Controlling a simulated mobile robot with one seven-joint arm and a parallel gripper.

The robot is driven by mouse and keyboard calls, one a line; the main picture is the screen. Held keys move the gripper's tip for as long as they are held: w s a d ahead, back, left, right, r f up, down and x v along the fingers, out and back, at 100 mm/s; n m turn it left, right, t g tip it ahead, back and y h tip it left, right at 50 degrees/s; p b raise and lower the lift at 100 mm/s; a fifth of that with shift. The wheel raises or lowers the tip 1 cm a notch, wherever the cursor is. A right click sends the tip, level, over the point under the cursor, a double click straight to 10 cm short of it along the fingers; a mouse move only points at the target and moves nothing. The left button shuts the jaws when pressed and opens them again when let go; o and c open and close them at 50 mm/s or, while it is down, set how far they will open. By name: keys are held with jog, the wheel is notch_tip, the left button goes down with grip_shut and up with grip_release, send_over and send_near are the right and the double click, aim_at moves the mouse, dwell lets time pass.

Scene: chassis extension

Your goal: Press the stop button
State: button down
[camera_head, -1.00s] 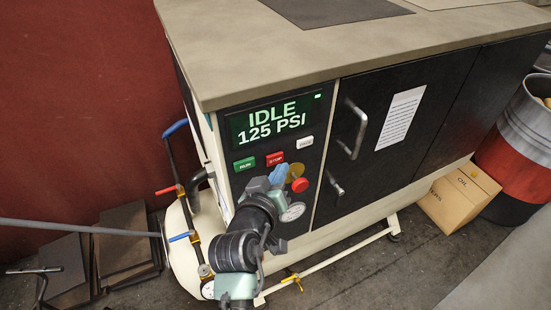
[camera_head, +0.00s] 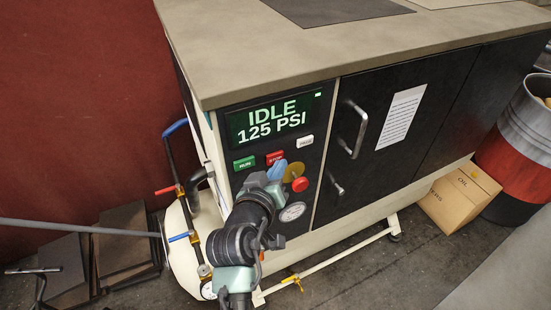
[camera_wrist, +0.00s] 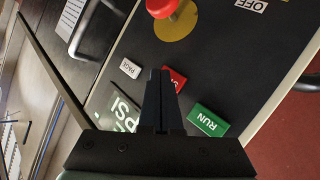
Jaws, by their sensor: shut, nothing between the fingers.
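The red stop button (camera_head: 274,157) is on the dark control panel, below the display and right of the green RUN button (camera_head: 243,163). My gripper (camera_head: 279,165) is shut and empty, its blue fingertips overlapping the lower right part of the stop button. In the wrist view the closed fingertips (camera_wrist: 160,71) cover part of the stop button (camera_wrist: 177,80), leaving its right part visible. I cannot tell whether they touch it. The display (camera_head: 272,118) reads IDLE, 125 PSI.
A white PAGE button (camera_head: 306,141) is up and right of stop. A red mushroom knob (camera_head: 300,184) on a yellow disc (camera_wrist: 180,28) sits close to my fingers. Cabinet handles (camera_head: 356,130) stick out at right.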

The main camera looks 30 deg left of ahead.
jog(key=shift+w+a, duration=0.25)
jog(key=shift+a, duration=0.1)
dwell(0.7)
dwell(0.4)
jog(key=shift+s+d, duration=0.55)
jog(key=shift+d, duration=0.15)
jog(key=s+d+p, duration=0.1)
jog(key=d, duration=0.1)
jog(key=s+d+p, duration=0.2)
dwell(1.0)
